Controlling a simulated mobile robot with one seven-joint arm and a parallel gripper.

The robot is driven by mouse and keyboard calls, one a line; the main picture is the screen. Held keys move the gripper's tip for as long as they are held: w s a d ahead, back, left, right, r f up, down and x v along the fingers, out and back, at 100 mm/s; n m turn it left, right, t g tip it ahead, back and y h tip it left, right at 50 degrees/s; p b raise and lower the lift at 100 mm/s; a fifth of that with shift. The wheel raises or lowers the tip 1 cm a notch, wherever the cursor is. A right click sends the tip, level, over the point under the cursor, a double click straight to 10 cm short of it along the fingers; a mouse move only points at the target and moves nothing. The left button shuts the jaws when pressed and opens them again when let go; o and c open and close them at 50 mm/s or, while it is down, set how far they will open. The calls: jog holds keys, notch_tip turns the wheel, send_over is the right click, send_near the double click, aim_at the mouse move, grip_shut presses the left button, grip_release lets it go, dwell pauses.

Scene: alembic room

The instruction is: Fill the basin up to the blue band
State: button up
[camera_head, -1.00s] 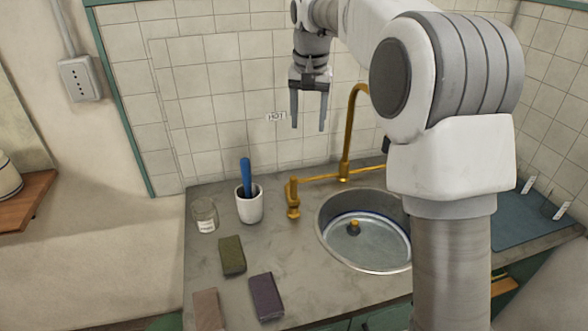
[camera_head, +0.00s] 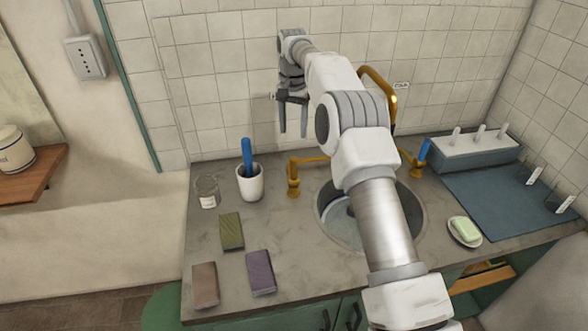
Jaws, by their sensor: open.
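The round metal basin (camera_head: 323,218) is set into the grey counter. My arm covers much of it; a blue line shows on its inner wall at the left, but I cannot tell the water level. A brass faucet spout (camera_head: 380,84) arches behind my arm. Its left brass tap (camera_head: 293,177) stands beside the basin. Its right tap (camera_head: 421,160) has a blue lever. My gripper (camera_head: 293,133) is open and empty, fingers pointing down, in the air before the tiled wall, above the left tap and touching nothing visible.
A white cup (camera_head: 250,184) with a blue-handled tool and a glass jar (camera_head: 207,191) stand left of the left tap. Green (camera_head: 231,231), purple (camera_head: 261,272) and brown (camera_head: 205,285) cloths or sponges lie in front. Soap (camera_head: 465,229) in a dish and a blue mat (camera_head: 510,205) are right.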

aim_at(294, 169)
notch_tip(294, 169, down, 16)
jog(key=shift+r+p, duration=0.1)
jog(key=shift+p, duration=0.3)
grip_shut()
dwell(1.3)
